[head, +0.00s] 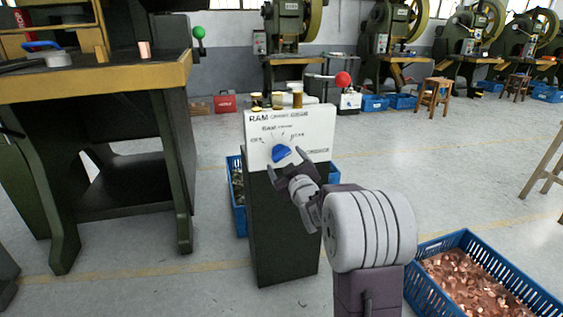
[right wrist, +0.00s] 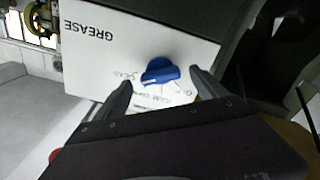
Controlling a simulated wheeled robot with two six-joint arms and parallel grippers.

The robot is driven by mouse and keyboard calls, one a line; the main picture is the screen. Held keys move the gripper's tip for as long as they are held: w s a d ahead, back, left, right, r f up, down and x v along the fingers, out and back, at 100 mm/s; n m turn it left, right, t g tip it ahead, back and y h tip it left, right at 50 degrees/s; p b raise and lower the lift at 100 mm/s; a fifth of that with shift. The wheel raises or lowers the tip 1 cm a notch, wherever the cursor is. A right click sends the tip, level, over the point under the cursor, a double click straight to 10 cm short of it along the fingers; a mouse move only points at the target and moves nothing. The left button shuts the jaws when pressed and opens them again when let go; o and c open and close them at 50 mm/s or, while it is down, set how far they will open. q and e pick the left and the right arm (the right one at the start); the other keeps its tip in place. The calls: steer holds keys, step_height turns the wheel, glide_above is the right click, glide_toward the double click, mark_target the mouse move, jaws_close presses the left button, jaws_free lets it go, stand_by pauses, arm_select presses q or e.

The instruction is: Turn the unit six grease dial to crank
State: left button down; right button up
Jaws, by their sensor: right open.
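The blue dial (head: 281,152) sits on the white front panel (head: 315,128) of a box on a dark green pedestal. It also shows in the right wrist view (right wrist: 160,71), where the panel appears inverted with the word GREASE. In the head view the panel heading starts with RAM; the small labels around the dial are too blurred to read surely. My right gripper (head: 285,163) is open just in front of the dial. In the right wrist view its fingers (right wrist: 159,80) are on either side of the dial; I cannot tell whether they touch it. My left gripper is out of view.
A heavy green workbench (head: 95,84) stands at the left. A blue crate of copper pieces (head: 470,243) lies at the lower right. Another blue crate (head: 238,210) is partly behind the pedestal. Presses and stools line the back; the floor between is largely clear.

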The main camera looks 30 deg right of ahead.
mark_target(283, 158)
steer(key=b+x, duration=0.1)
steer(key=x, duration=0.3)
steer(key=shift+w, duration=0.25)
steer(key=shift+c, duration=0.3)
steer(key=c, duration=1.3)
steer(key=shift+n, duration=0.3)
steer(key=n+b, duration=0.1)
steer(key=n, duration=0.1)
steer(key=shift+f+n+b, duration=0.15)
steer(key=shift+n+b, duration=1.45)
steer(key=shift+n, duration=1)
